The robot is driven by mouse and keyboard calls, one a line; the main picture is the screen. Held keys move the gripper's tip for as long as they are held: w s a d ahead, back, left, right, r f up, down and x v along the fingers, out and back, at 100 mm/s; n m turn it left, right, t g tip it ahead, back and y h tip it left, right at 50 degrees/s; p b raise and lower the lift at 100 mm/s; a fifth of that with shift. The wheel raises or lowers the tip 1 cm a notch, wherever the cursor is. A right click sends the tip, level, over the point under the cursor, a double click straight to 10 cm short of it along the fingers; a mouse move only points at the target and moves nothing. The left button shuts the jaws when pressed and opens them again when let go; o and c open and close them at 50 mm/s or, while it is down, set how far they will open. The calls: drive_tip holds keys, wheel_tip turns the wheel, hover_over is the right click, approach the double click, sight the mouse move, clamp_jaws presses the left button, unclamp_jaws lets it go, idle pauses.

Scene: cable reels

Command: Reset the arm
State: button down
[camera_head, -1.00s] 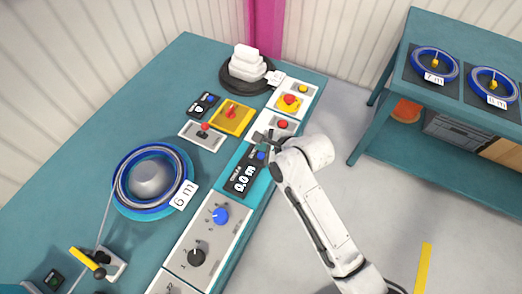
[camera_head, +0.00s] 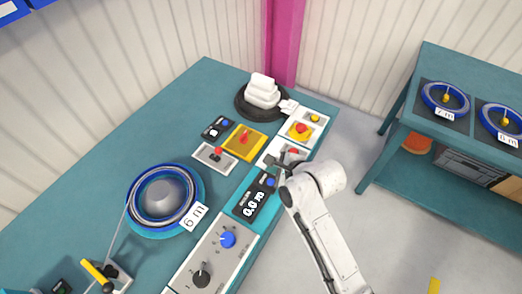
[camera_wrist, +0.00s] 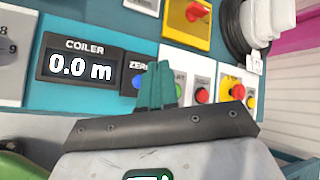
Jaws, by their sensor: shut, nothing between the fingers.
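My white arm comes from the lower right in the head view. My gripper (camera_head: 281,160) is over the right edge of the teal bench (camera_head: 118,125), beside the red-button panel and above the black coiler display (camera_head: 254,198). In the wrist view its two teal fingers (camera_wrist: 161,84) are pressed together with nothing between them. The display there reads 0.0 m, left of the fingers. I cannot tell whether the fingertips touch the panel.
A blue cable reel (camera_head: 164,199) tagged 6 m sits on the bench. A yellow box with a red switch (camera_head: 244,141) and a black reel with white blocks (camera_head: 262,94) stand further back. A second bench (camera_head: 447,60) at right holds more reels. Floor lies between the benches.

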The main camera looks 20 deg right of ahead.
drive_tip(key=s+d+f+n+g+h+b, duration=0.1)
drive_tip(key=s+d+f+n+g, duration=0.1)
drive_tip(key=s+n, duration=0.5)
drive_tip(key=s+d+f+n+g+h+b, duration=0.1)
drive_tip(key=s+d+f+n+g+b, duration=0.1)
drive_tip(key=s+n, duration=0.6)
drive_tip(key=s+d+f+n+g+h+b, duration=0.1)
drive_tip(key=s+d+f+n+g+b, duration=0.1)
drive_tip(key=s+n, duration=0.5)
drive_tip(key=s+d+g, duration=0.1)
drive_tip(key=s, duration=0.5)
drive_tip(key=shift+s+d+f+n+g, duration=0.25)
drive_tip(key=shift+s+d+n+g, duration=0.05)
drive_tip(key=shift+d+g, duration=0.1)
